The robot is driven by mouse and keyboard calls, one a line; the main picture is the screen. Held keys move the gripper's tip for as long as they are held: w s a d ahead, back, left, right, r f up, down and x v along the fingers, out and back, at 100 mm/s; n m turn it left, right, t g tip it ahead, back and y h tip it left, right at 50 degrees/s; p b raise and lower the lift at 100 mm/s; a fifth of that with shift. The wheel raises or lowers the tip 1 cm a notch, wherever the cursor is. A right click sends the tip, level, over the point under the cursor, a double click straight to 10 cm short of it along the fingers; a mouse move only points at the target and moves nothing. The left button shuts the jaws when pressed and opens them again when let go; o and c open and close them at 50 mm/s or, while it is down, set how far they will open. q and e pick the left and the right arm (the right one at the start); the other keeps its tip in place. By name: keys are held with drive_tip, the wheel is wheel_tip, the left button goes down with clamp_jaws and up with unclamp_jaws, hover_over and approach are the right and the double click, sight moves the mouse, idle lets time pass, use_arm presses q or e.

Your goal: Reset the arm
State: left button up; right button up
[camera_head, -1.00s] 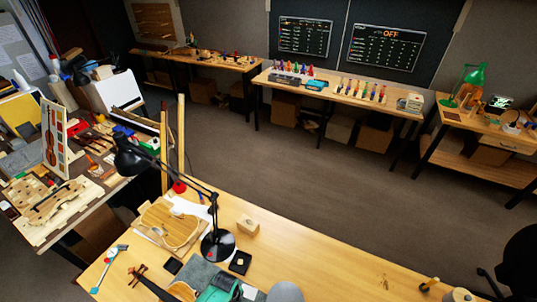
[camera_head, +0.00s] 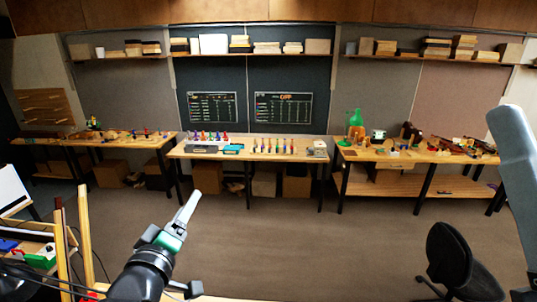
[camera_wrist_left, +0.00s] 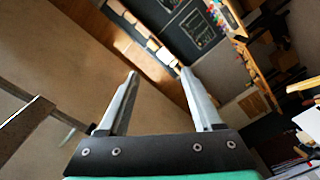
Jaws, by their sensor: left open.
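My left gripper (camera_head: 186,212) is raised at the lower middle-left of the head view, its pale fingers pointing up and slightly right. It is held above the floor with nothing between its fingers. In the left wrist view my left gripper (camera_wrist_left: 158,74) shows two separated grey fingers, open and empty, with the tilted room beyond. A smooth grey-blue part at the right edge of the head view may be my right arm; no right gripper shows.
A long back bench (camera_head: 250,151) holds rows of colored bottles. A right bench (camera_head: 415,154) carries a green lamp (camera_head: 355,120) and tools. A black office chair (camera_head: 452,262) stands lower right. The floor (camera_head: 300,235) between is clear. Upright wooden strips (camera_head: 86,235) stand at left.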

drive_tip(key=o, duration=0.4)
use_arm(q)
drive_tip(key=s+r+m+t+h, duration=0.1)
drive_tip(key=s+r+m+t, duration=0.8)
drive_tip(key=s+r, duration=1.4)
drive_tip(key=shift+s+a+r+m+t, duration=0.2)
drive_tip(key=shift+s+r+m+t, duration=0.15)
drive_tip(key=shift+r+m, duration=0.4)
use_arm(e)
drive_tip(key=shift+o, duration=0.2)
